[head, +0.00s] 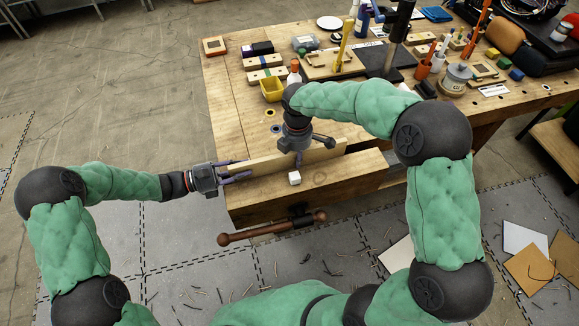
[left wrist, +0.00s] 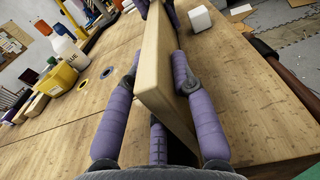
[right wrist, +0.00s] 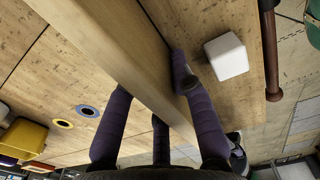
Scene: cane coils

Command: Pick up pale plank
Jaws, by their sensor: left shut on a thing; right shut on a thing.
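The pale plank (head: 268,165) stands on its long edge at the front of the workbench (head: 228,122). My left gripper (head: 236,174) is shut on the plank's left end, with purple fingers on both of its faces. The plank's end also shows between the fingers in the left wrist view (left wrist: 156,75). My right gripper (head: 297,158) comes down from above and is shut on the plank further right. In the right wrist view the plank (right wrist: 115,55) runs between its fingers. Whether the plank's lower edge touches the bench cannot be told.
A white cube (head: 294,178) sits on the bench just in front of the plank. A vise handle (head: 272,228) sticks out at the bench front. Behind the plank are a yellow bin (head: 272,89), wood blocks and bottles. The bench's left part is clear.

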